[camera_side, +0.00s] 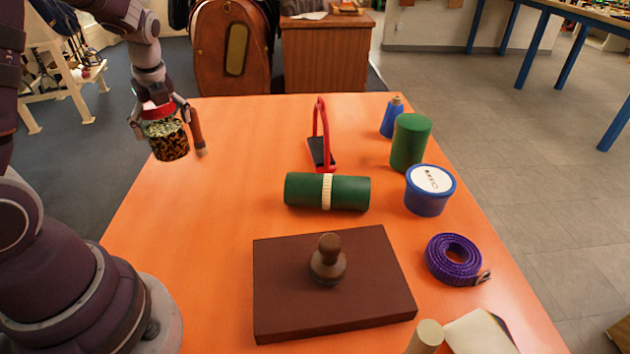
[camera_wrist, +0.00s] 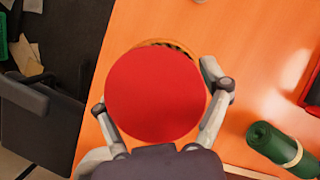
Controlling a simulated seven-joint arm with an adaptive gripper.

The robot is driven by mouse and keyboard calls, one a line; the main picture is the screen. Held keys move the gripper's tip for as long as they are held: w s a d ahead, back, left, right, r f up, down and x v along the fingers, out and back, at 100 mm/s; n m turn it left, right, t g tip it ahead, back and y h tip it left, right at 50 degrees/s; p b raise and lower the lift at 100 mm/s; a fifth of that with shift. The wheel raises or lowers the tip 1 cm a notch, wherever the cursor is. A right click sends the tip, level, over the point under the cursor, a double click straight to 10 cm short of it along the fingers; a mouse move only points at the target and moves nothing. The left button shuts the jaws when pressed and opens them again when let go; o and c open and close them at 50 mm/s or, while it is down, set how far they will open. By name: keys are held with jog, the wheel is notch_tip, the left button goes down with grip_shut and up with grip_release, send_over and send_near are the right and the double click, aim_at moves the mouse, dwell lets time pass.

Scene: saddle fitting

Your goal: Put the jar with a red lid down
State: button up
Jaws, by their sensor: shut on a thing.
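The jar with a red lid (camera_side: 170,145) is at the far left of the orange table, in front of the table's left edge in the side view. It has a dark speckled body and looks upright. My gripper (camera_side: 167,132) is shut on the jar, with fingers on both sides of it. In the wrist view the round red lid (camera_wrist: 155,95) fills the middle, between the fingers of my gripper (camera_wrist: 162,100). The lid hides most of the jar body there. I cannot tell whether the jar's base touches the table.
The orange table (camera_side: 215,215) is bare around its left middle. A green roll with a pale band (camera_side: 350,192), a red-handled stand (camera_side: 322,140), a brown block with a knob (camera_side: 370,290), a green cylinder (camera_side: 410,142), a blue tub (camera_side: 428,200) and a purple strap (camera_side: 453,260) lie further right.

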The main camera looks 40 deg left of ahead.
jog(key=s+d+f+m, duration=0.2)
jog(key=s+d+f, duration=0.1)
jog(key=d, duration=0.8)
jog(key=shift+t, duration=0.3)
jog(key=w+a+f, duration=0.1)
jog(key=w+a, duration=0.1)
jog(key=w, duration=0.2)
jog(key=w+a, duration=0.2)
jog(key=w, duration=0.3)
jog(key=w+a+f, duration=0.1)
jog(key=w+a, duration=0.1)
jog(key=w, duration=0.2)
jog(key=shift+w+a+f, duration=0.25)
jog(key=shift+w+f, duration=0.05)
jog(key=shift+f, duration=1.45)
jog(key=shift+f, duration=0.1)
jog(key=o, duration=1.2)
